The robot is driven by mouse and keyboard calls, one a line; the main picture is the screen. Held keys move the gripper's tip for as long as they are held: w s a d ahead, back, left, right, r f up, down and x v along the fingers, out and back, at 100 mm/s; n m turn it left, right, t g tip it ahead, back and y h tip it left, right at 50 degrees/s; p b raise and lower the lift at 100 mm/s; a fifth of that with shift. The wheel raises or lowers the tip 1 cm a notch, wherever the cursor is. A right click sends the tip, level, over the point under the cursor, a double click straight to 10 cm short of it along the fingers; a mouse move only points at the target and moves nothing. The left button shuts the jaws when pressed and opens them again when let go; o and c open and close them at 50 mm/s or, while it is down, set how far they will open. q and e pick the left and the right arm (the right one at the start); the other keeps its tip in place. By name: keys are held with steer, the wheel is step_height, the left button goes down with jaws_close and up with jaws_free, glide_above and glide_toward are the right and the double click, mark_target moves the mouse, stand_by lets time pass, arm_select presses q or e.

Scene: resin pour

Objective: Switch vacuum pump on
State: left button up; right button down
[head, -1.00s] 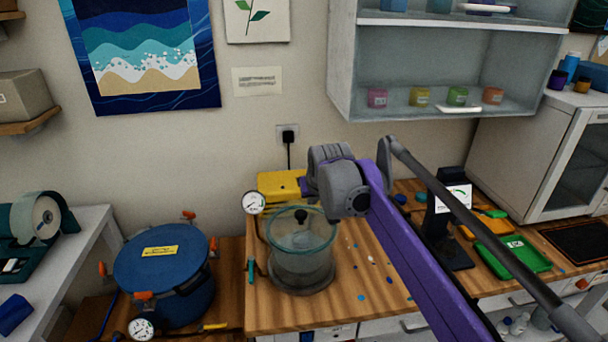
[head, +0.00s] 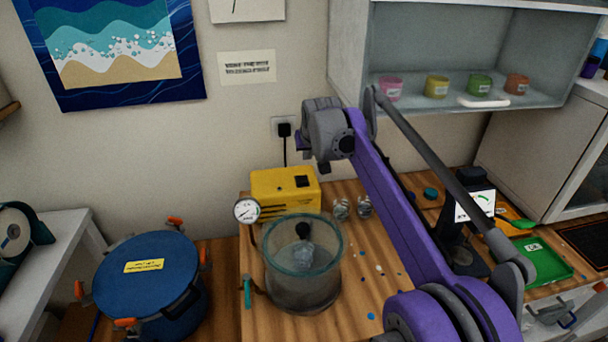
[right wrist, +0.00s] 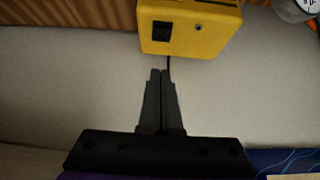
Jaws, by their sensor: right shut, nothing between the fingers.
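The yellow vacuum pump (head: 270,198) stands at the back of the wooden bench against the wall, with a dark switch (head: 302,181) on its top. In the right wrist view the pump (right wrist: 205,35) is at the top, its dark switch (right wrist: 161,32) facing me. I cannot tell the switch's position. My right gripper (right wrist: 161,72) is shut and empty, its tips just below the pump's edge in that picture, with no clear contact. In the head view, the right arm's wrist is above and right of the pump; its fingers are mostly hidden. My left gripper is not in view.
A clear chamber (head: 280,285) with a teal rim and black knob stands before the pump, beside a gauge (head: 247,211). A blue pot (head: 150,285) is at left. Two small clear cups (head: 341,209) stand right of the pump. A shelf (head: 440,108) overhangs at right.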

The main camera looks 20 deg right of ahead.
glide_above(303, 180)
steer(key=s, duration=0.2)
steer(key=f, duration=0.7)
steer(key=shift+a+f, duration=0.35)
steer(key=shift+f, duration=0.05)
step_height(303, 180, down, 3)
steer(key=shift+r, duration=0.1)
steer(key=shift+s+f, duration=0.2)
steer(key=shift+f, duration=0.45)
steer(key=shift+f, duration=0.15)
